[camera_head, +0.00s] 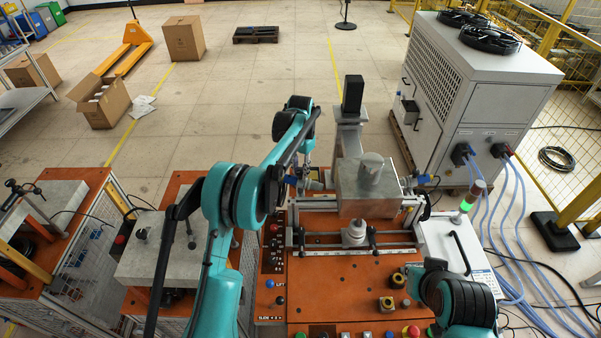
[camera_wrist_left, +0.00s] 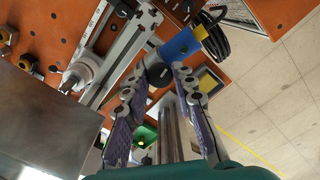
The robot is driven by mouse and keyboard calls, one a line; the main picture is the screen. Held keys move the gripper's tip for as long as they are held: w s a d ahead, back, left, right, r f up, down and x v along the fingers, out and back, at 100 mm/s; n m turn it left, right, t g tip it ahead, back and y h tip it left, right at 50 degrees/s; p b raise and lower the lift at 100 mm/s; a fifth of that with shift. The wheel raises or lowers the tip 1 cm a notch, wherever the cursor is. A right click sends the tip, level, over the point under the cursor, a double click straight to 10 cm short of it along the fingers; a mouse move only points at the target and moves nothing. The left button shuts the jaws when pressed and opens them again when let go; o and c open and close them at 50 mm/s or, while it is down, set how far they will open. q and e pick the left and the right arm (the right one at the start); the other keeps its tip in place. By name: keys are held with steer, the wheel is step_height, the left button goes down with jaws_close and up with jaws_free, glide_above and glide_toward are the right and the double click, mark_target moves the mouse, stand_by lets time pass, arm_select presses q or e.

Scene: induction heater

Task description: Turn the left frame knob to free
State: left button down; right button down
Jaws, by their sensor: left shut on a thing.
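The left frame knob (camera_wrist_left: 160,73) is a dark round knob on the end of a blue block (camera_wrist_left: 183,45) with a yellow label, beside the metal rail. The blue block (camera_head: 291,180) also shows small in the head view, at the left of the frame. My left gripper (camera_wrist_left: 161,80) has its two fingers on either side of the knob and is shut on it. In the head view my left gripper (camera_head: 304,180) is small and partly hidden by my arm. The knob's pointer or marking is not readable. My right arm shows at the lower right, but its gripper is not visible.
A grey post (camera_head: 349,138) rises behind. A white chiller cabinet (camera_head: 490,105) with blue hoses stands at right. Buttons line the table's front.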

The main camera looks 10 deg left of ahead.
mark_target(300, 172)
arm_select(q)
steer(key=shift+n+b, duration=0.5)
steer(key=shift+n, duration=0.7)
steer(key=c, duration=1.2)
jaws_free()
steer(key=shift+r, duration=0.15)
step_height(300, 172, up, 12)
steer(key=shift+f, duration=0.1)
